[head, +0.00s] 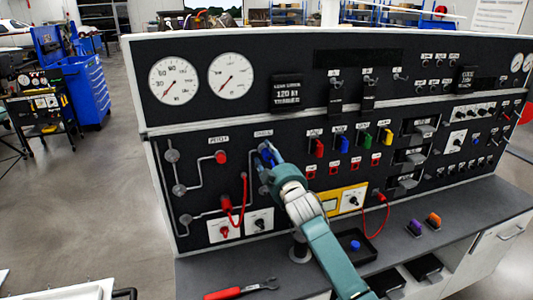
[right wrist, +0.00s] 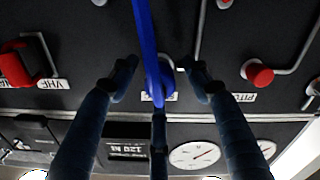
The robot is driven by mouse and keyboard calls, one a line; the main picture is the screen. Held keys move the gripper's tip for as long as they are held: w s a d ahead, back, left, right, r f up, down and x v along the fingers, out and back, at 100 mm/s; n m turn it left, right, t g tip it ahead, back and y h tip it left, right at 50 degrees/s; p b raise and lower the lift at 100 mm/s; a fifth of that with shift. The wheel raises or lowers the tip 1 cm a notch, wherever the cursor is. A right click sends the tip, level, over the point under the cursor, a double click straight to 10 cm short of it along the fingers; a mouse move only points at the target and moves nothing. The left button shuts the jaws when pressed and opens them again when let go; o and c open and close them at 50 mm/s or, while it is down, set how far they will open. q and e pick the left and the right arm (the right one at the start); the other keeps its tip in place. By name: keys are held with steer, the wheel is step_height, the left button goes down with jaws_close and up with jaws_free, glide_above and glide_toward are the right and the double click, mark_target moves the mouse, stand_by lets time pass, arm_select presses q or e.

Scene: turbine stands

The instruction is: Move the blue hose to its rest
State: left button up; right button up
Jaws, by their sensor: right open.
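The blue hose (right wrist: 147,35) is a smooth blue strand in the right wrist view. It runs from the top edge down to a blue end (right wrist: 163,84) at the panel. In the head view only a small blue part (head: 266,153) shows beside my gripper. My right gripper (head: 266,160) is at the upright black panel. In the right wrist view its dark fingers (right wrist: 162,72) are spread open on either side of the hose, and a third finger is below. I cannot tell whether they touch it. The hose's rest cannot be made out. My left gripper is not in view.
A red hose (head: 240,207) hangs left of my arm, and another (head: 378,220) hangs to the right. A black tray (head: 371,247) holding a blue piece (head: 355,244), a red-handled tool (head: 240,289) and purple (head: 414,227) and orange pieces (head: 433,219) are on the grey ledge.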

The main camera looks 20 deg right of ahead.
steer(key=shift+c, duration=0.2)
jaws_close()
steer(key=shift+s+f, duration=0.1)
steer(key=shift+s+p, duration=0.4)
steer(key=shift+s, duration=0.1)
